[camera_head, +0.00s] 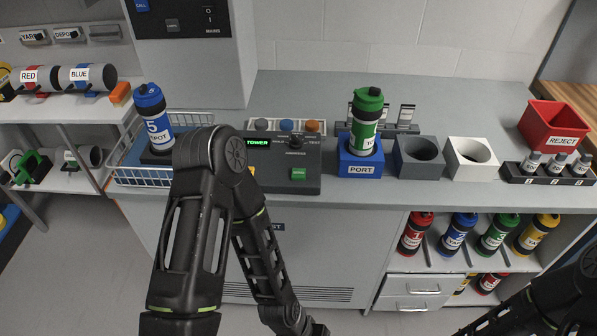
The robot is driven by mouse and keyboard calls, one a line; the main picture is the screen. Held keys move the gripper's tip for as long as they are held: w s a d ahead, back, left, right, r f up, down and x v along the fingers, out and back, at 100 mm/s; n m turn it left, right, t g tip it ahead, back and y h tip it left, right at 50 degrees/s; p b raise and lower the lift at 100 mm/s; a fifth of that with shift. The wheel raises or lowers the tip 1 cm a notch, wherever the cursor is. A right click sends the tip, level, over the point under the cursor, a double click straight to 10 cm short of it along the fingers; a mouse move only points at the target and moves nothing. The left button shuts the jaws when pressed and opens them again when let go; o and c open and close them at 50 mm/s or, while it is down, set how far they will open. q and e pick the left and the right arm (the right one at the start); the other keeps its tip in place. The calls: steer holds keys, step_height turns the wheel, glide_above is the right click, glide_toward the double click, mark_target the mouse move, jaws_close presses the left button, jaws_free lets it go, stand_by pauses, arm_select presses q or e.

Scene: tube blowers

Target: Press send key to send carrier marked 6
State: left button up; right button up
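A dark control box (290,160) stands on the grey counter. It has a green display reading TOWER, a dial and a green key (300,176) at its lower right; the key's lettering is too small to read. A green carrier (364,125) with a white label stands upright in the blue PORT block (361,168) right of the box. Its number is not clearly readable. My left arm stands in front of the box's left edge, with its forearm folded down to the bottom edge. My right arm shows at bottom right. Neither gripper's fingers show.
A blue carrier marked 5 (153,117) stands at the wire basket (150,177). Grey (419,158) and white (472,158) sockets stand right of the port, then a red REJECT bin (556,128). Several carriers fill the shelves below. Left shelves hold RED and BLUE carriers.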

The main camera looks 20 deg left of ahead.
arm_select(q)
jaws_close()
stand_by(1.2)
